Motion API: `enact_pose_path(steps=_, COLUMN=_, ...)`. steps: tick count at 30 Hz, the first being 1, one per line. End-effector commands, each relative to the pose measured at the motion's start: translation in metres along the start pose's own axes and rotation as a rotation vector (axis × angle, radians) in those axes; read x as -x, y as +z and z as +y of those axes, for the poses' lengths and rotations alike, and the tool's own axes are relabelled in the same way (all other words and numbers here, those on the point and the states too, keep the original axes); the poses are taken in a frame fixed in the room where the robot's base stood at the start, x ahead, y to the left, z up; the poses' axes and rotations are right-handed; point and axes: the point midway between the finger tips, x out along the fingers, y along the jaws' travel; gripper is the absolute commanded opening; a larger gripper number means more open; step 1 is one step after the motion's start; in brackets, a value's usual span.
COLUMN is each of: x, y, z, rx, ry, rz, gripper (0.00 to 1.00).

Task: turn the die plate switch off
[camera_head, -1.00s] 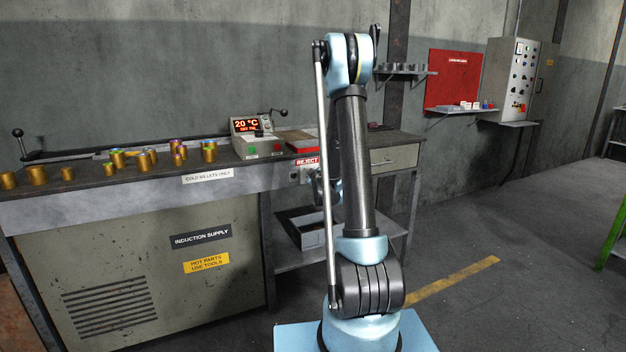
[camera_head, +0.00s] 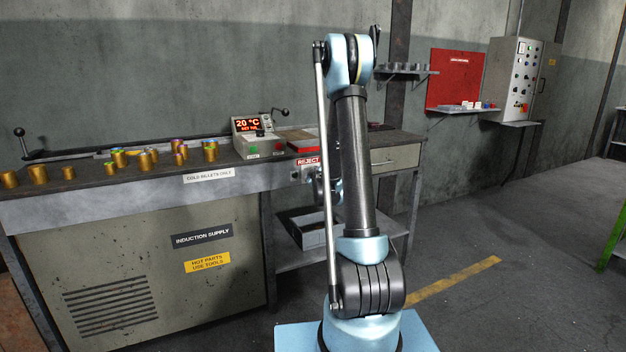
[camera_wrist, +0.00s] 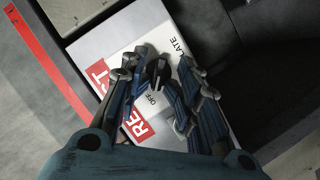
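In the wrist view, a small black switch knob (camera_wrist: 157,73) sits on a white plate (camera_wrist: 182,28) with the printed words "OFF" and "PLATE". My gripper (camera_wrist: 166,66) is open, with its blue-grey fingers on either side of the knob. I cannot tell whether either finger touches it. The fingers cover part of the plate and its lettering. In the head view, my gripper (camera_head: 325,190) is mostly hidden behind my arm, beside the switch box (camera_head: 299,174) on the bench front, under the red REJECT sign (camera_head: 309,161).
The induction supply bench (camera_head: 120,190) carries several brass billets and a temperature unit (camera_head: 252,142) reading 20 °C. A grey bin (camera_head: 308,230) stands on the shelf below. A wall cabinet (camera_head: 512,75) and red board (camera_head: 455,80) are at right.

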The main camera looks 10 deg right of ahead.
Motion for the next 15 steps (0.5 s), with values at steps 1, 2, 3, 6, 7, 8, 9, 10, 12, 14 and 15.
enact_pose_path(steps=1, x=0.000, y=0.001, z=0.000, rx=0.000, ry=0.000, rz=-0.001, gripper=0.29)
enact_pose_path(steps=2, x=0.000, y=0.001, z=0.000, rx=0.000, ry=0.000, rz=-0.001, gripper=0.29)
enact_pose_path(steps=3, x=0.001, y=0.001, z=0.001, rx=0.000, ry=0.000, rz=-0.002, gripper=0.29)
enact_pose_path(steps=6, x=0.003, y=0.002, z=0.001, rx=0.000, ry=0.000, rz=-0.002, gripper=0.29)
enact_pose_path(steps=7, x=0.004, y=0.002, z=0.001, rx=0.000, ry=0.000, rz=-0.002, gripper=0.29)
enact_pose_path(steps=8, x=0.006, y=0.002, z=0.001, rx=-0.001, ry=0.001, rz=-0.002, gripper=0.29)
enact_pose_path(steps=9, x=0.010, y=0.002, z=0.001, rx=0.000, ry=0.001, rz=-0.002, gripper=0.29)
enact_pose_path(steps=10, x=0.013, y=0.002, z=0.001, rx=-0.001, ry=0.001, rz=-0.002, gripper=0.29)
enact_pose_path(steps=12, x=0.022, y=0.002, z=0.001, rx=-0.001, ry=0.001, rz=-0.003, gripper=0.29)
enact_pose_path(steps=14, x=0.033, y=0.002, z=0.001, rx=-0.001, ry=0.000, rz=-0.003, gripper=0.29)
enact_pose_path(steps=15, x=0.040, y=0.002, z=0.000, rx=-0.001, ry=0.000, rz=-0.002, gripper=0.29)
